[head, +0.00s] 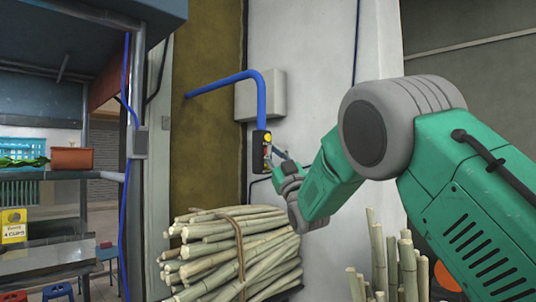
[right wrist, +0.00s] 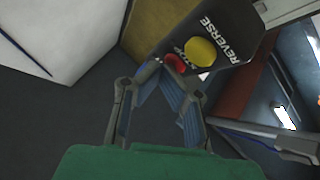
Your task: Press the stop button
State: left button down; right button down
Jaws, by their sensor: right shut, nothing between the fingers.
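The dark control box (head: 260,152) hangs on the wall at the end of a blue conduit. It has a yellow button (head: 267,137) near its top and a red one below. In the right wrist view the box (right wrist: 240,25) shows the word REVERSE beside the yellow button (right wrist: 201,51). The red button (right wrist: 174,63) is partly hidden by my fingertips, with partly covered lettering beside it. My right gripper (head: 277,155) is shut and empty, its tips (right wrist: 162,68) right at the red button. I cannot tell whether they touch it. My left gripper is not in view.
A tied bundle of sugarcane (head: 205,250) lies below the box, and more canes (head: 385,265) stand to the right. A grey wall box (head: 262,95) is behind the conduit. A stall with a brown pot (head: 72,158) is at left.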

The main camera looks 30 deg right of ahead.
dwell(0.4)
jog(key=shift+s+d+f+b, duration=0.15)
jog(key=shift+s+b, duration=0.25)
jog(key=shift+b, duration=0.1)
jog(key=shift+s, duration=0.35)
jog(key=shift+d, duration=0.1)
jog(key=s+b, duration=0.1)
jog(key=s, duration=0.1)
jog(key=s+d+b, duration=0.1)
jog(key=s+b, duration=0.1)
jog(key=shift+s+d, duration=0.15)
jog(key=shift+s, duration=0.2)
dwell(0.4)
